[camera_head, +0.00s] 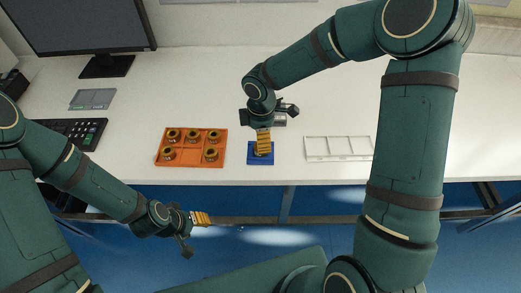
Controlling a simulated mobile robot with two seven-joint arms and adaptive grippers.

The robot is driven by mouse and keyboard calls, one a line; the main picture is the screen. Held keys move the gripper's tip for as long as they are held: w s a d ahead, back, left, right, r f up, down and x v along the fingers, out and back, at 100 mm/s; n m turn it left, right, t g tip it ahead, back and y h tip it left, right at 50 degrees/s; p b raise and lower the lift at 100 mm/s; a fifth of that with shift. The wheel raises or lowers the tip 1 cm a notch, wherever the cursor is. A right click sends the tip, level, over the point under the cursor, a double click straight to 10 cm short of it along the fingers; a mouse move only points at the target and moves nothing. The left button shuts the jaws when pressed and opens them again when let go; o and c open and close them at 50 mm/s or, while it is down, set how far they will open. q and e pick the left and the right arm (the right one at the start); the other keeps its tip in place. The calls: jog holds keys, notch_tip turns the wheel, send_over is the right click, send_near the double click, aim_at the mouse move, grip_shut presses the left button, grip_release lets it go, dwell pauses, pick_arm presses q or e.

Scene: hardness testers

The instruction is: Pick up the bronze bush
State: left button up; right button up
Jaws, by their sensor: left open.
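Several bronze bushes, one of them the front-right bush (211,154), stand in an orange compartment tray (190,165) on the table. The tray's front middle compartment is empty. My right gripper (263,149) points down over a small blue block (252,160) right of the tray. A bronze-coloured part shows at its fingertips, and the fingers hide most of it. I cannot tell whether they grip it. My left gripper (204,219) is open and off the table's front edge, over the blue floor, with its yellow fingers pointing right. It is apart from the bushes.
An empty white compartment tray (338,157) lies right of the blue block. A small grey object (280,119) is partly hidden behind my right gripper. A monitor (80,25), a keyboard (75,132) and a grey-green flat item (93,99) are at the left. The table behind the trays is clear.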

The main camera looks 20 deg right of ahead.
jog(key=f+b, duration=0.1)
jog(key=f, duration=0.4)
jog(key=shift+s+d+f+b, duration=0.1)
jog(key=shift+d+f+b, duration=0.1)
jog(key=shift+f+b, duration=0.2)
jog(key=shift+r, duration=0.15)
jog(key=c, duration=1.4)
